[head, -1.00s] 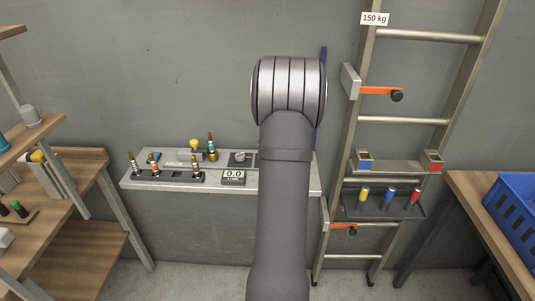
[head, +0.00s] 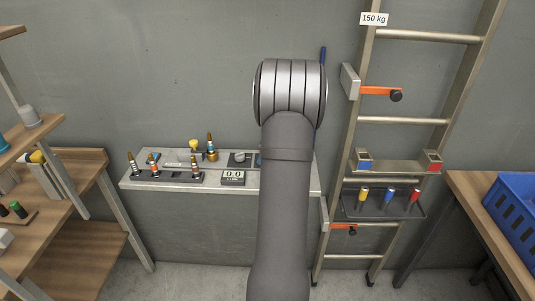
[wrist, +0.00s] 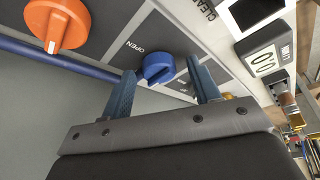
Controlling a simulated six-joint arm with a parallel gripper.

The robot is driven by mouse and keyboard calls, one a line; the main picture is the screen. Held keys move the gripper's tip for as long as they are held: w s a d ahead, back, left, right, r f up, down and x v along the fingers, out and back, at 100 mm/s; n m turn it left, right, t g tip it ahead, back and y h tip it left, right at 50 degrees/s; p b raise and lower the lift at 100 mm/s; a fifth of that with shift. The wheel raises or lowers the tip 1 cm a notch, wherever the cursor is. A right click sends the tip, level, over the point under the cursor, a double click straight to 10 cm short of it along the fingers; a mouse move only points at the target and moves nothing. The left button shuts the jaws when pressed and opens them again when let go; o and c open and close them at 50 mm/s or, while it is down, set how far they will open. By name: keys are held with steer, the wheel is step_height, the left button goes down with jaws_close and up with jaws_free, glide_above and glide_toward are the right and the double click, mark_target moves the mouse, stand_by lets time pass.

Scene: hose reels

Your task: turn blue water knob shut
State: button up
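The blue water knob (wrist: 158,68) sits on a grey panel in the wrist view, close to the printed word OPEN. Its raised grip bar lies slanted in the picture. My gripper (wrist: 161,74) is open, with one blue-grey finger on the left of the knob and the other on the right. In the head view my arm hides the gripper and most of the area around the knob.
An orange knob (wrist: 57,25) sits left of the blue one, and a blue pipe (wrist: 50,60) runs below it. A counter display (wrist: 265,60) is at the right. In the head view a ladder (head: 378,120) stands right of my arm, beyond the bench (head: 135,177).

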steer(key=v, duration=1.7)
steer(key=shift+d, duration=0.2)
steer(key=shift+r, duration=0.1)
steer(key=x, duration=1.7)
steer(key=shift+a, duration=0.2)
